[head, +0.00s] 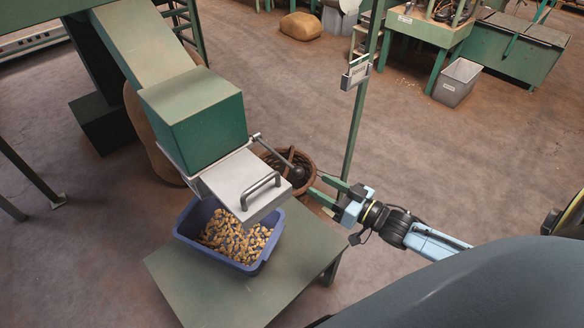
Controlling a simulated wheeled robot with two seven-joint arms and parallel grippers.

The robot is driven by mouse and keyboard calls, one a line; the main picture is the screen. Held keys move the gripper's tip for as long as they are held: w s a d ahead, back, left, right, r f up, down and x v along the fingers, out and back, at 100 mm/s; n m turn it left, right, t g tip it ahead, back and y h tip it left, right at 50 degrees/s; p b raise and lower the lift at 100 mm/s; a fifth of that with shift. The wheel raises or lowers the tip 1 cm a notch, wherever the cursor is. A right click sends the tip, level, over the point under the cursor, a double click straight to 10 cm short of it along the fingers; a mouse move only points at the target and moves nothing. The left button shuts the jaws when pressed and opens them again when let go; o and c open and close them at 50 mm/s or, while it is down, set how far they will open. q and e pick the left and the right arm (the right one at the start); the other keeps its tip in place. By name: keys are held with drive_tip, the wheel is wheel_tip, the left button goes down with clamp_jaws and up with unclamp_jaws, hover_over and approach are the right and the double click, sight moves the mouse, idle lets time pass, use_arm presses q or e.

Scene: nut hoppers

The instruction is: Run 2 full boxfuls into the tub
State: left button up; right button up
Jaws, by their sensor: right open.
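The green measuring box (205,125) sits at the lower end of a sloping chute (145,45). Below it is a pale metal flap (235,180) with a bar handle. A lever with a dark round knob (299,173) sticks out to the right of the box. The blue tub (262,258) stands on a green table under the flap. Nuts (235,240) lie in it; the flap hides part of its inside. My right gripper (316,184) is open and empty, its green fingers pointing left, close to the knob. My left gripper is out of view.
A wicker basket (308,168) stands on the floor behind the lever. A green post (352,135) with a small sign (356,72) rises behind my right gripper. The green table (215,295) is bare in front of the tub. A grey bin (457,82) stands far right.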

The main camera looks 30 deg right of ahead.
sight(300, 174)
drive_tip(key=b+x, duration=0.1)
drive_tip(key=x, duration=0.9)
drive_tip(key=shift+w, duration=0.15)
clamp_jaws()
